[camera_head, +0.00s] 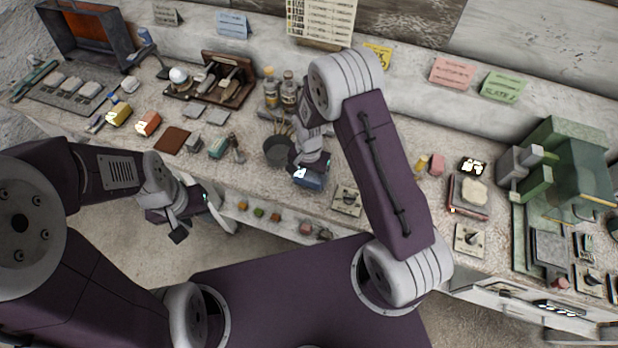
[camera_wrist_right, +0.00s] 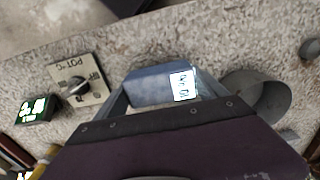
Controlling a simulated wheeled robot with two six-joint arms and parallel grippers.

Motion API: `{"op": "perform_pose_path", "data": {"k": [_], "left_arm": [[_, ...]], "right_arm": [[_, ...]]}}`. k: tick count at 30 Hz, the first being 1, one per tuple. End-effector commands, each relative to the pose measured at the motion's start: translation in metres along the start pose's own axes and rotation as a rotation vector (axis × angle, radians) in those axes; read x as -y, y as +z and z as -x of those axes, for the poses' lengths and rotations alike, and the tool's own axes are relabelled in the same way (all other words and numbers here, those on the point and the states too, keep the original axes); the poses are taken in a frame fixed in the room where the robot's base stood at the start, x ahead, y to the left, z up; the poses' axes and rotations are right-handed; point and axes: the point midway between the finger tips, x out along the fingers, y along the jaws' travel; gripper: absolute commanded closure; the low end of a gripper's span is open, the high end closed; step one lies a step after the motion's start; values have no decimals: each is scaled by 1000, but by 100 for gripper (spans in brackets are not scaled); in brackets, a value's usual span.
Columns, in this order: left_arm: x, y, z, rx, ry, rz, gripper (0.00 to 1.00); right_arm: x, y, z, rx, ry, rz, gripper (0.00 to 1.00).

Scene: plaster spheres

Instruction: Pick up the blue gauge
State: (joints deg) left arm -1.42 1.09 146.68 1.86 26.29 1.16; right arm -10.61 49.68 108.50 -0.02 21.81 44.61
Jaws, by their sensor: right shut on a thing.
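The blue gauge (camera_head: 309,180) is a small blue box near the bench's front edge, right of the dark pot. In the right wrist view the blue gauge (camera_wrist_right: 150,86) shows a white display on its right side. My right gripper (camera_head: 311,167) is above it and shut on it; in the wrist view its fingers (camera_wrist_right: 165,92) are at both ends of the box. I cannot tell whether the gauge touches the bench. My left gripper (camera_head: 195,217) is in front of the bench edge, with its fingers apart and nothing between them.
The dark pot (camera_head: 279,151) with tools stands close left of the gauge. A dial plate (camera_head: 347,201) lies to its right; it also shows in the wrist view (camera_wrist_right: 77,86). Bottles (camera_head: 288,92) stand behind. Green machinery (camera_head: 580,175) fills the right end.

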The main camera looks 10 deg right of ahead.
Motion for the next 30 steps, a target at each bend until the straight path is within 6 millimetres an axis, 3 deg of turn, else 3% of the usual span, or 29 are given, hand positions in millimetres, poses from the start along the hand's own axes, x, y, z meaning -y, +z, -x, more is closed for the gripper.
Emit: {"op": "perform_pose_path", "data": {"k": [5, 18, 24, 30], "left_arm": [[0, 1, -6, 0, 0, 0, 64], [0, 2, -18, 0, 0, 0, 64], [0, 2, -18, 0, 0, 0, 64], [0, 2, -18, 0, 0, 0, 64]], "right_arm": [[1, -1, 29, -4, -4, 0, 67], [-94, -17, 88, -3, -2, -6, 67], [-113, -20, 100, -1, -1, -2, 67], [-115, -20, 101, 0, 0, 1, 67]]}}
